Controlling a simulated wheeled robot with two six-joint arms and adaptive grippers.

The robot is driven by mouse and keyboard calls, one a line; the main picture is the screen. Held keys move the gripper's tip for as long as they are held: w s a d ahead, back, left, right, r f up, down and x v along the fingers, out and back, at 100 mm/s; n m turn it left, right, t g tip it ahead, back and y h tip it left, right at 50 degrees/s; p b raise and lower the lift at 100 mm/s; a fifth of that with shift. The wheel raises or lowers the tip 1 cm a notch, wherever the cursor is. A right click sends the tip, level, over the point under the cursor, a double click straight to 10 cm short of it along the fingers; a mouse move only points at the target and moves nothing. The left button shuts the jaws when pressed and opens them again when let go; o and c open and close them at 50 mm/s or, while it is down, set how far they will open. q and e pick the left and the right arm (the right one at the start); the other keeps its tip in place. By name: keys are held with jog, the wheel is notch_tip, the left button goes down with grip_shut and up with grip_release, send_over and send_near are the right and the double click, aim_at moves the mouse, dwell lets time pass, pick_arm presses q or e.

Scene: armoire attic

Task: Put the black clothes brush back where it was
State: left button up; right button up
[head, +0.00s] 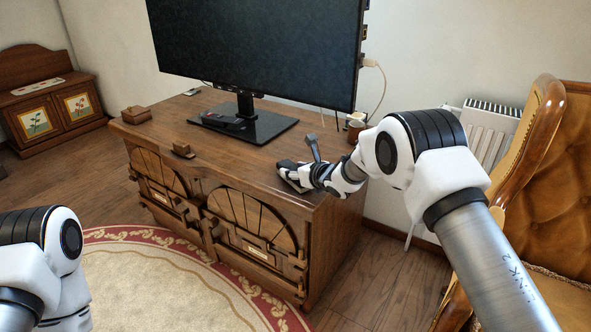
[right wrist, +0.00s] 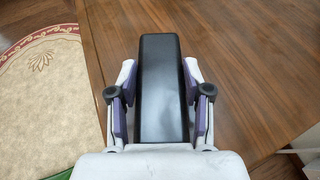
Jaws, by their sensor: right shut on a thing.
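The black clothes brush (right wrist: 162,70) is a long, smooth black block in the right wrist view. My right gripper (right wrist: 161,98) is shut on it, with purple-padded fingers on both of its long sides. In the head view my right gripper (head: 298,178) is at the right front part of the wooden cabinet top (head: 240,160), low over it. Whether the brush touches the wood is not clear. My left arm shows at the lower left of the head view, but its gripper is out of the picture.
A large monitor (head: 255,45) stands on the cabinet, with a dark remote (head: 222,121) on its base. A small wooden box (head: 136,114) and a small wooden piece (head: 182,150) are to the left. A brown cup (head: 355,130) is behind my right gripper. An armchair (head: 560,160) is at right.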

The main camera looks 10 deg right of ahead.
jog(key=o, duration=1.2)
jog(key=shift+f, duration=0.15)
jog(key=shift+r+p, duration=0.3)
jog(key=shift+p, duration=0.05)
jog(key=p+v, duration=0.1)
jog(key=v, duration=1.1)
jog(key=s+d+f+m+g+h, duration=0.1)
jog(key=s+f+m+g, duration=0.2)
jog(key=s+f+m, duration=0.7)
jog(key=s+d+f+m+g+h, duration=0.1)
jog(key=s+f+m+g+h, duration=0.1)
jog(key=s+f+m, duration=0.65)
jog(key=s+f+m+g, duration=0.2)
jog(key=s+f+m, duration=0.2)
jog(key=s+m, duration=0.3)
jog(key=s+d+f+m+g+h, duration=0.1)
jog(key=s+f+m+g, duration=0.2)
jog(key=s+m, duration=0.5)
jog(key=s+d+f+m+g+h, duration=0.1)
jog(key=s+f+m, duration=0.4)
jog(key=s, duration=0.6)
jog(key=shift+s+d+m+g, duration=0.15)
jog(key=shift+m+g, duration=0.25)
jog(key=shift+m, duration=0.25)
jog(key=shift+s+d+m+g, duration=0.15)
jog(key=shift+m+g, duration=0.25)
jog(key=shift+m, duration=0.2)
